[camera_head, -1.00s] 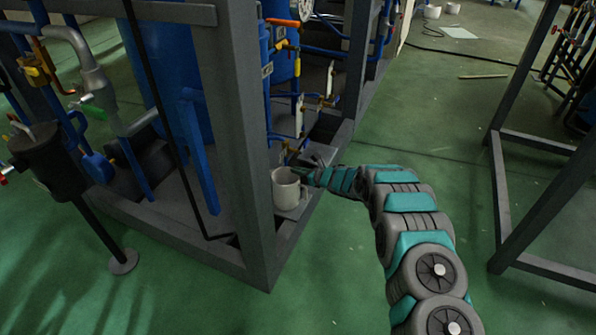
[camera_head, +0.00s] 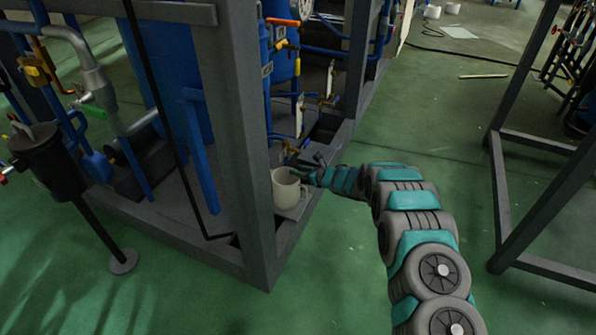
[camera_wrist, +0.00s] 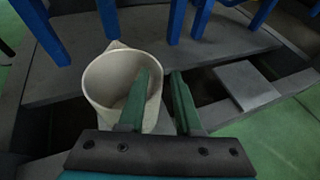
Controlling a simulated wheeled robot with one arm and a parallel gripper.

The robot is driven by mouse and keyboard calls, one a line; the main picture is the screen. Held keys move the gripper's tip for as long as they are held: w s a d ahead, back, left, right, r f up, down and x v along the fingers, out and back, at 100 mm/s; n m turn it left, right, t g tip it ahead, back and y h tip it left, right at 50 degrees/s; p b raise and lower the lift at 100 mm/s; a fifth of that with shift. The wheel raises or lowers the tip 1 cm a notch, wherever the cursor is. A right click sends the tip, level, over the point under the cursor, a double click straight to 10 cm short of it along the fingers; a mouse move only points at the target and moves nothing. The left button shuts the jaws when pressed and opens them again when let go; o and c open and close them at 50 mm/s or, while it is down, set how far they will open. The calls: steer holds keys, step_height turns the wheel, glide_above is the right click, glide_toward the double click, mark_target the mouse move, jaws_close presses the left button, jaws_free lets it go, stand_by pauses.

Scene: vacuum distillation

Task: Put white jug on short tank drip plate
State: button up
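The white jug (camera_head: 287,190) stands upright, or nearly so, at the frame's near corner, over a grey plate (camera_head: 298,212). In the wrist view the jug (camera_wrist: 97,103) shows its open mouth and looks empty. My gripper (camera_head: 303,174) is at the jug's rim. In the wrist view my gripper (camera_wrist: 160,75) has its fingers apart, one over the jug's mouth and one outside, with the right wall between them. Contact with the wall cannot be told. Another square grey plate (camera_wrist: 245,84) lies right of the jug. Which plate belongs to the short tank is unclear.
A grey steel post (camera_head: 240,130) rises just left of the jug. Blue tanks (camera_head: 280,55) and pipes with valves stand behind it. A dark gap lies between the plates. Green floor (camera_head: 400,140) is open to the right, before another grey frame (camera_head: 500,190).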

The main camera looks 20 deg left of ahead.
steer(key=v, duration=1.1)
steer(key=shift+b, duration=0.45)
steer(key=shift+r, duration=0.1)
steer(key=shift+d, duration=0.1)
